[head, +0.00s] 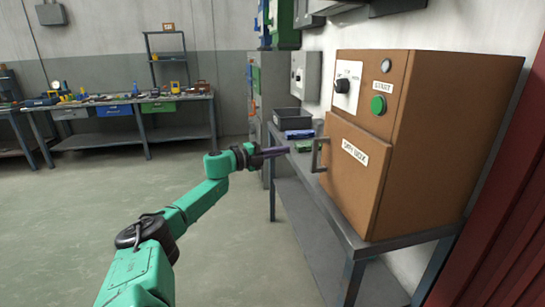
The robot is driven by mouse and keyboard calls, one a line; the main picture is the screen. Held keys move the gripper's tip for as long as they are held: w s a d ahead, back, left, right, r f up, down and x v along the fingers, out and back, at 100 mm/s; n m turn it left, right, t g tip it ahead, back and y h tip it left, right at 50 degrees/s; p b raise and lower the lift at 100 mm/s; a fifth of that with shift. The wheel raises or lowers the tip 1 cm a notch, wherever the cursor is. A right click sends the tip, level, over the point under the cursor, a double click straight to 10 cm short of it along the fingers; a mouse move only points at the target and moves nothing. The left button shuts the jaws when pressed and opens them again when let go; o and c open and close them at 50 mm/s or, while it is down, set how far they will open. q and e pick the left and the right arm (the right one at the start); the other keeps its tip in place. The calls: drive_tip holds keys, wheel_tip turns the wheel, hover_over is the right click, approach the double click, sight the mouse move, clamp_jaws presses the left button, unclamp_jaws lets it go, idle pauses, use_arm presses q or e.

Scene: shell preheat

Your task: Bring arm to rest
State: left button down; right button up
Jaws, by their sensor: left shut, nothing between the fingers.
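My left arm comes in from the lower left and reaches up toward the middle of the head view. Its gripper (275,152) is shut and empty, held in the air to the left of the brown dry box (430,130). The gripper looks apart from the box's door handle (318,155). The box door (353,180) appears closed. A green start button (378,105) and a black knob (342,86) are on the box front. My right gripper is not in view.
The box stands on a grey metal table (320,228) along the right wall. A black bin (292,119), a blue item (299,134) and a green item (303,146) lie behind the handle. A workbench (120,100) stands at the back left. The floor (70,220) at left is clear.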

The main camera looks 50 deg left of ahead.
use_arm(q)
drive_tip(key=shift+a+v, duration=0.15)
drive_tip(key=shift+v, duration=0.55)
drive_tip(key=shift+a+v, duration=0.15)
drive_tip(key=shift+v, duration=0.5)
